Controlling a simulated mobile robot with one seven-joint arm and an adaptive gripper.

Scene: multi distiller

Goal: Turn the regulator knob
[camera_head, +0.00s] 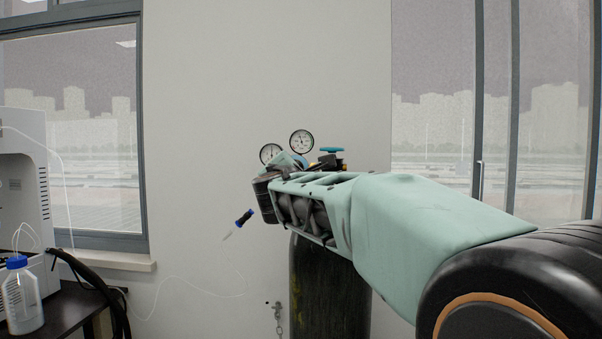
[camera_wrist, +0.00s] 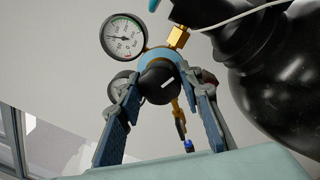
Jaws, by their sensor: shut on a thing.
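The regulator knob (camera_wrist: 157,88) is black with a short white mark on its face, in the middle of the wrist view. It sits on the front of the blue regulator body (camera_wrist: 152,57). My gripper (camera_wrist: 163,81) is shut on the knob, with one finger on its left side and one on its right. In the head view my arm hides the knob and most of the regulator.
A pressure gauge (camera_head: 301,142) and another gauge (camera_head: 270,153) stand above the regulator. A teal valve handwheel (camera_head: 331,150) is to the right. The dark gas cylinder (camera_head: 322,290) stands below, against the wall. A blue-capped bottle (camera_head: 21,297) is at the left.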

